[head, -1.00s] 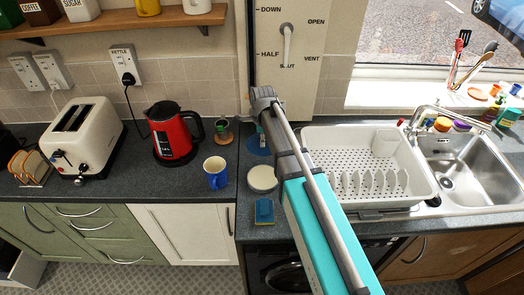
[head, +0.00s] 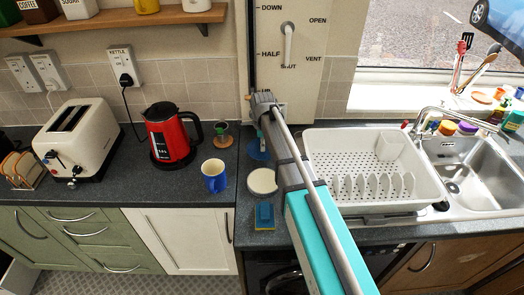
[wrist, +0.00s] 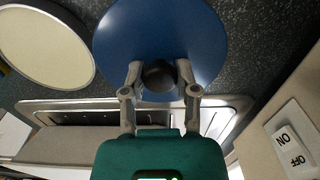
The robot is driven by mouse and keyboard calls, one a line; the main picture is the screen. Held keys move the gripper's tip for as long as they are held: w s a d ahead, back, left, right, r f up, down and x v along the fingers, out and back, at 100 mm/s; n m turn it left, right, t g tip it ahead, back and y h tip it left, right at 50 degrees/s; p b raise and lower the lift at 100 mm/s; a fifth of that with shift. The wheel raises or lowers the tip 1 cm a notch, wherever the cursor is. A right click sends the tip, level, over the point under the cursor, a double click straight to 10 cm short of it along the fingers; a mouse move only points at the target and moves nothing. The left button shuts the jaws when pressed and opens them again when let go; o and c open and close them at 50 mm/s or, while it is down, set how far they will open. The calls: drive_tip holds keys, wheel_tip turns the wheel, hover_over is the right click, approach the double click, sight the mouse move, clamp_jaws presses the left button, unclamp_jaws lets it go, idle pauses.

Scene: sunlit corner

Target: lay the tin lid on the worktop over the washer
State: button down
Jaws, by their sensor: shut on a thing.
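The tin lid, a blue disc with a dark knob, shows in the wrist view (wrist: 158,30). My gripper (wrist: 158,74) is shut on its knob, with one finger on each side. In the head view the lid (head: 256,152) is at the back of the worktop (head: 289,238), partly hidden by my arm. I cannot tell whether it touches the surface. The washer (head: 268,276) is the dark appliance under the worktop's front edge, largely hidden by my arm. A round cream-topped tin (head: 262,182) stands just in front of the lid; it also shows in the wrist view (wrist: 42,42).
A blue and yellow sponge (head: 264,216) lies in front of the tin. A blue mug (head: 214,178) and red kettle (head: 168,135) stand left. A white dish rack (head: 424,190) and the sink (head: 482,172) are right. Bare worktop shows beside the sponge.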

drive_tip(key=shift+w+f+b, duration=0.45)
drive_tip(key=shift+f+b, duration=0.3)
drive_tip(key=shift+f, duration=0.05)
drive_tip(key=shift+f+b, duration=1.2)
drive_tip(key=shift+f, duration=0.05)
drive_tip(key=shift+f, duration=0.15)
drive_tip(key=shift+c, duration=1.8)
unclamp_jaws()
drive_tip(key=shift+r, duration=0.25)
wheel_tip(320, 180, up, 12)
drive_tip(key=p, duration=1.2)
